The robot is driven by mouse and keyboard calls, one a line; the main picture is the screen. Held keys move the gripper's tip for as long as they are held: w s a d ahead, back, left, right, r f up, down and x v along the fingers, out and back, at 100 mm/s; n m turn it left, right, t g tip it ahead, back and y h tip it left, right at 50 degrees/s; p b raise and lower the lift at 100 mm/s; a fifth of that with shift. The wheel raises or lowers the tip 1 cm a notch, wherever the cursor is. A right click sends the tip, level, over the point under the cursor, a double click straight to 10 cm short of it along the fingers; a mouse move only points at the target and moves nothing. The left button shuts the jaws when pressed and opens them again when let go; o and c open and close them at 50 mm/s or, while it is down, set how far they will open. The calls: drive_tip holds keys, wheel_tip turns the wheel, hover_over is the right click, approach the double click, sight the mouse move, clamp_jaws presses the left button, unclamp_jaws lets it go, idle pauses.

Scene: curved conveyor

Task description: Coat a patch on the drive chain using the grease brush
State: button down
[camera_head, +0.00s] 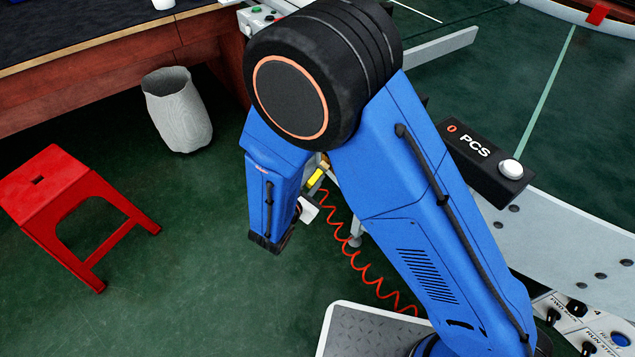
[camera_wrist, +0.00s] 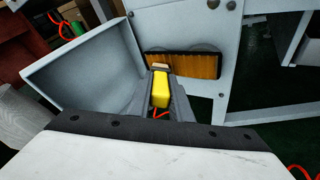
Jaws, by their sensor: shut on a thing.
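My gripper (camera_wrist: 161,88) is shut on the yellow handle of the grease brush (camera_wrist: 160,92) in the wrist view. The brush's pale tip points away from me, at the lower edge of a long brown-orange strip in a black frame, which looks like the drive chain (camera_wrist: 190,66). Two grey round shapes show partly behind the strip. I cannot tell whether the tip touches it. In the head view, a yellow bit of the brush (camera_head: 316,179) shows beside my blue arm, which hides most of the gripper and the chain.
An open grey metal cover (camera_wrist: 85,72) stands left of the chain. A grey panel (camera_wrist: 240,35) lies behind and to its right. A red coiled hose (camera_head: 345,240) hangs near my arm. A red stool (camera_head: 75,200) and a grey bin (camera_head: 178,110) stand left; floor between is free.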

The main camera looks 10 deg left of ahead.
drive_tip(key=shift+a, duration=0.1)
drive_tip(key=shift+s+a, duration=1.95)
drive_tip(key=shift+s, duration=0.25)
drive_tip(key=shift+s+a, duration=0.1)
drive_tip(key=shift+s+a, duration=0.85)
drive_tip(key=shift+s, duration=0.2)
drive_tip(key=shift+w, duration=0.1)
drive_tip(key=shift+w+d, duration=1.3)
drive_tip(key=shift+w, duration=0.2)
drive_tip(key=shift+w+d, duration=1.3)
drive_tip(key=shift+w, duration=0.15)
drive_tip(key=shift+w+d, duration=0.35)
drive_tip(key=shift+w, duration=0.05)
drive_tip(key=shift+s, duration=0.1)
